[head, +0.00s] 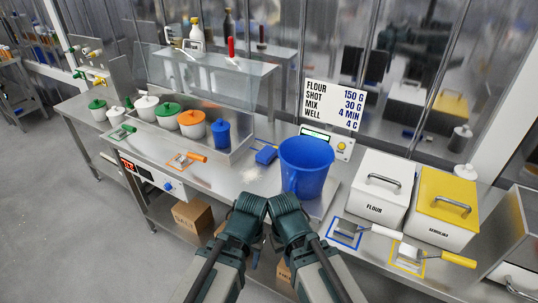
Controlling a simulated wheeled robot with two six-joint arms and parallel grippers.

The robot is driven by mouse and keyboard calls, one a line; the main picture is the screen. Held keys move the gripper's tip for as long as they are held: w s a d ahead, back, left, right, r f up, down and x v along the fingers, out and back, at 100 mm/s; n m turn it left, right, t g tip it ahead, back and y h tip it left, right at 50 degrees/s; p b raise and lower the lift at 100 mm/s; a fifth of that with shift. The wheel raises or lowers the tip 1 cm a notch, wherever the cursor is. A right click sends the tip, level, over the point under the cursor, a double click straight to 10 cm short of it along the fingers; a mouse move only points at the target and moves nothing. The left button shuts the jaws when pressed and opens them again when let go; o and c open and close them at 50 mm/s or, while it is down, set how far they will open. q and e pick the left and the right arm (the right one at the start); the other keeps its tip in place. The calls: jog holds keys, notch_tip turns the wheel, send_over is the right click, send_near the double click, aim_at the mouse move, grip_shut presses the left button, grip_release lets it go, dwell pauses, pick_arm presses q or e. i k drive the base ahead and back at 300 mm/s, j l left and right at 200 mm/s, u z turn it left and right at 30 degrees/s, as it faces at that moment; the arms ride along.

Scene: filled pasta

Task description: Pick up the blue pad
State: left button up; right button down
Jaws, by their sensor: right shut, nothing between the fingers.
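The blue pad (266,155) lies flat on the steel worktop, just left of the large blue bucket (306,165). My two arms come in from the bottom centre, folded close together in front of the table edge. My right gripper (276,242) is shut and empty, low between the arms and well apart from the pad. My left gripper is largely hidden by the arm links, and its fingers cannot be made out.
Lidded pots (191,123) and a blue container (221,132) stand left of the pad. A white flour bin (376,187) and a yellow-lidded bin (443,207) stand right. Scoops lie in front of them. An orange-handled tool (186,159) lies left.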

aim_at(267, 154)
jog(key=j+z, duration=0.1)
jog(key=z, duration=0.4)
jog(key=i+j+z, duration=0.1)
jog(key=z, duration=0.35)
jog(key=j+z, duration=0.2)
jog(key=z, duration=0.3)
jog(key=j+z, duration=0.3)
jog(key=j, duration=0.3)
jog(key=j+z, duration=0.3)
jog(key=j, duration=0.3)
jog(key=k+j, duration=0.1)
jog(key=j, duration=0.4)
jog(key=k+j, duration=0.1)
jog(key=j, duration=0.35)
